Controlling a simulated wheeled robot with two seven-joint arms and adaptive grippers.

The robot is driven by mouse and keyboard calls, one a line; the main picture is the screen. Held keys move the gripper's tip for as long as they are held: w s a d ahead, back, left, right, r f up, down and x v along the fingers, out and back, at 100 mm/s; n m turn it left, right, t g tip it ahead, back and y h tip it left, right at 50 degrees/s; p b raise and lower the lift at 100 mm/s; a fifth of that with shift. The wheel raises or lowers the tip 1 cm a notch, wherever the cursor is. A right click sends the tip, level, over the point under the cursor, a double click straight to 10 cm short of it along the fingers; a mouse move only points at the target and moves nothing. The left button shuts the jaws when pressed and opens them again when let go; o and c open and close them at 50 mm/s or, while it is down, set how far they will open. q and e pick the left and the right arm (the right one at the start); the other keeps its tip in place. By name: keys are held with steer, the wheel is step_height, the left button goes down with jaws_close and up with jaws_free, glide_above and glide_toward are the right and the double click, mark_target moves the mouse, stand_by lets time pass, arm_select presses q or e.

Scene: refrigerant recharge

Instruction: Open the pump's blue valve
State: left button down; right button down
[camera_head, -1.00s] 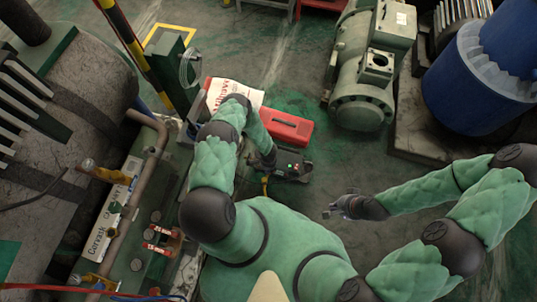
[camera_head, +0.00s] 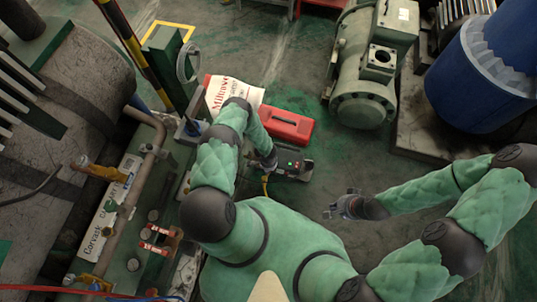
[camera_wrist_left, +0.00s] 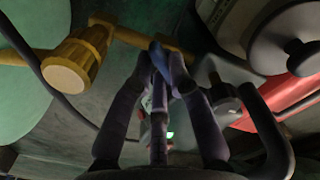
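The dark pump (camera_head: 294,163) with small green and red lights stands on the floor near the middle of the head view. My left gripper (camera_head: 272,163) is at its left side. In the left wrist view the fingertips of my left gripper (camera_wrist_left: 164,60) are close together around a small blue piece, the blue valve (camera_wrist_left: 160,58), which they partly cover. A yellow fitting (camera_wrist_left: 76,62) sits left of the fingers. My right gripper (camera_head: 338,208) is empty above the floor, right of and below the pump, with its fingers apart.
A red toolbox (camera_head: 288,125) lies just behind the pump, with a white-and-red bag (camera_head: 235,97) beside it. Pipes with red-handled valves (camera_head: 158,240) are at left. A green motor (camera_head: 363,85) and a blue barrel (camera_head: 470,85) stand at right. Floor right of the pump is clear.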

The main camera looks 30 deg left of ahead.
arm_select(q)
steer(key=shift+r+n+p, duration=0.15)
steer(key=shift+n+p, duration=0.75)
steer(key=shift+p, duration=0.2)
steer(key=shift+w+n+p, duration=0.1)
steer(key=shift+n+p, duration=0.6)
steer(key=shift+n, duration=1)
steer(key=c, duration=1.4)
jaws_free()
steer(key=shift+c, duration=0.2)
